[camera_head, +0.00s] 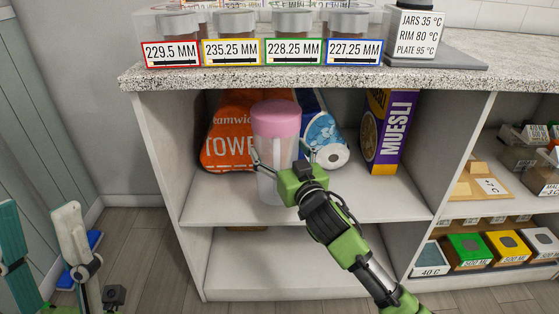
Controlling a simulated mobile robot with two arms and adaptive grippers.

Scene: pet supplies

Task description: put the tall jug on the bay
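The tall jug (273,135), a clear pale cylinder with a pink lid, stands upright on the middle shelf of the cabinet. My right gripper (284,155) is in front of the jug, with its fingers spread to the left and right of the body below the lid. The fingers look open; a gap shows on the right side, and contact on the left is unclear. Four clear bays with coloured label frames stand on the counter: red (172,54), yellow (232,52), green (294,51) and blue (354,51). Jars stand in them, partly cut off.
An orange towel pack (228,130), a blue-and-white roll pack (322,127) and a purple muesli box (388,132) stand behind and beside the jug. The speckled counter edge (300,76) overhangs the shelf. A grey plate with a sign (417,34) is at counter right.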

